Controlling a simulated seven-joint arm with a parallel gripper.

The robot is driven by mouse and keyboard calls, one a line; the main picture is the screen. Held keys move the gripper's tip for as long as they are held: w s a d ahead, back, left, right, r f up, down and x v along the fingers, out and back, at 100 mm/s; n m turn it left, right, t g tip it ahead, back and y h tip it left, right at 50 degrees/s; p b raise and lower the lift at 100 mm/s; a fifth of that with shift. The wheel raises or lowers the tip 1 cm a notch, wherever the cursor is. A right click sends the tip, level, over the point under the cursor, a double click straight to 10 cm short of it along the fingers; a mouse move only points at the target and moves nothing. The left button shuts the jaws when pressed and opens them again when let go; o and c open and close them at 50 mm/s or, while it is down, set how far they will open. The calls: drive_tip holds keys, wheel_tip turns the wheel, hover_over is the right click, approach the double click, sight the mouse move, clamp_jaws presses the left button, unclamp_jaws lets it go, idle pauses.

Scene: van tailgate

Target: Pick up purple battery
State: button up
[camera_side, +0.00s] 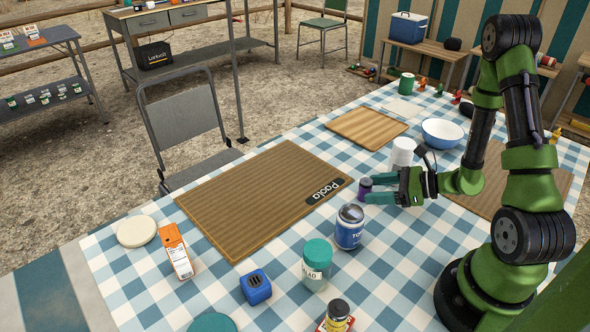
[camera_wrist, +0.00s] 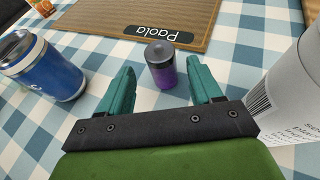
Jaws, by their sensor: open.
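The purple battery (camera_wrist: 163,76) stands upright on the checked cloth, a short cylinder with a dark grey top and a purple body. It also shows in the side view (camera_side: 365,188), at the tips of my gripper. My gripper (camera_wrist: 164,80) is open, with one teal finger on each side of the battery's near part. Clear gaps show between the battery and both fingers in the wrist view. In the side view my gripper (camera_side: 368,190) is low over the table, and its fingers partly overlap the battery.
A blue can (camera_side: 349,227) stands left of my gripper, and a white cylinder (camera_side: 403,151) stands close on the other side. A brown mat labelled Paola (camera_side: 260,195) lies just beyond the battery. A teal-lidded jar (camera_side: 317,262) and a blue bowl (camera_side: 442,133) are farther off.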

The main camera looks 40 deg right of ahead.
sight(357, 197)
drive_tip(key=x, duration=0.5)
drive_tip(key=shift+w+d+r, duration=0.1)
drive_tip(key=shift+w+r, duration=0.1)
drive_tip(key=shift+w, duration=0.05)
drive_tip(key=shift+c, duration=0.3)
drive_tip(key=c, duration=1)
drive_tip(key=shift+c, duration=0.3)
drive_tip(key=shift+r, duration=0.15)
